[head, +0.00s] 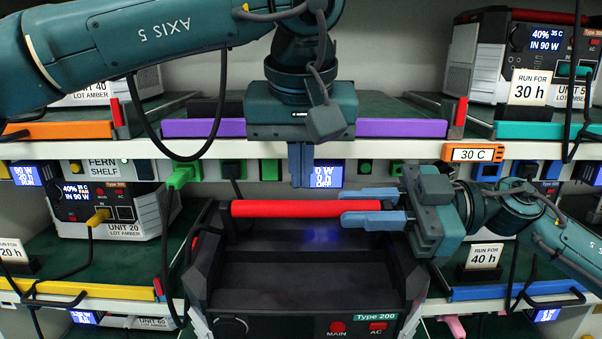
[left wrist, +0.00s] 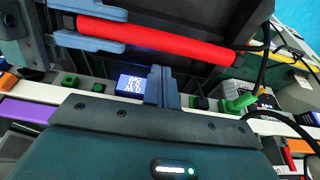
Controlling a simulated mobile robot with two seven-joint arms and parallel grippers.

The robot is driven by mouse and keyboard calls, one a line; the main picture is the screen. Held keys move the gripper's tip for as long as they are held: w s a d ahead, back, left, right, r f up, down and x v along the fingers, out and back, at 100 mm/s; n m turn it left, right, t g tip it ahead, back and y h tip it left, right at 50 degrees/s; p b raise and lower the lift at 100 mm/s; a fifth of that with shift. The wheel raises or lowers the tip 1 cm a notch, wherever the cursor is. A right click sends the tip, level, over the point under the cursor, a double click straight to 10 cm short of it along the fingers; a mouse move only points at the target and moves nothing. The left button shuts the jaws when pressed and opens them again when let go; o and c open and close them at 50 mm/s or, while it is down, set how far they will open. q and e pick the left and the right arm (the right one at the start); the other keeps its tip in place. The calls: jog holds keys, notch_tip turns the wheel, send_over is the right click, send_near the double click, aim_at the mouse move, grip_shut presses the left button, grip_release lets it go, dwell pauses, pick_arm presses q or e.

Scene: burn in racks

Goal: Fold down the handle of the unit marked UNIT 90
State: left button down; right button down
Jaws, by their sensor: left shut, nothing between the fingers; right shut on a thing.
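A dark unit labelled Type 200 (head: 300,300) is at the bottom centre of the head view, below the upper shelf; no UNIT 90 mark is readable on it. Its red bar handle (head: 285,208) spans the top of the unit and also crosses the left wrist view (left wrist: 160,38). My right gripper (head: 355,206) comes from the right, its blue fingers closed above and below the handle's right part. My left gripper (head: 301,180) points down in front of the purple shelf edge; its fingers are together and empty, just behind the handle in the picture. They also show in the left wrist view (left wrist: 162,88).
The white shelf edge (head: 400,149) runs behind the handle, with green plugs (head: 185,175) and a small display. UNIT 20 (head: 110,210) stands left; a RUN FOR 40 h card (head: 484,256) stands right. Black cables hang on both sides.

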pick_arm(q)
jog(key=shift+s+f, duration=0.3)
jog(key=shift+s, duration=0.15)
jog(key=shift+s+f, duration=0.15)
jog(key=shift+s, duration=0.2)
jog(key=shift+s+d+f+t, duration=0.2)
jog(key=shift+s+t, duration=0.1)
jog(key=shift+s, duration=0.1)
pick_arm(e)
jog(key=shift+w+d, duration=0.1)
pick_arm(q)
jog(key=shift+a, duration=0.15)
pick_arm(e)
jog(key=c, duration=1.3)
grip_release()
jog(key=shift+r, duration=0.1)
pick_arm(q)
jog(key=shift+w, duration=0.1)
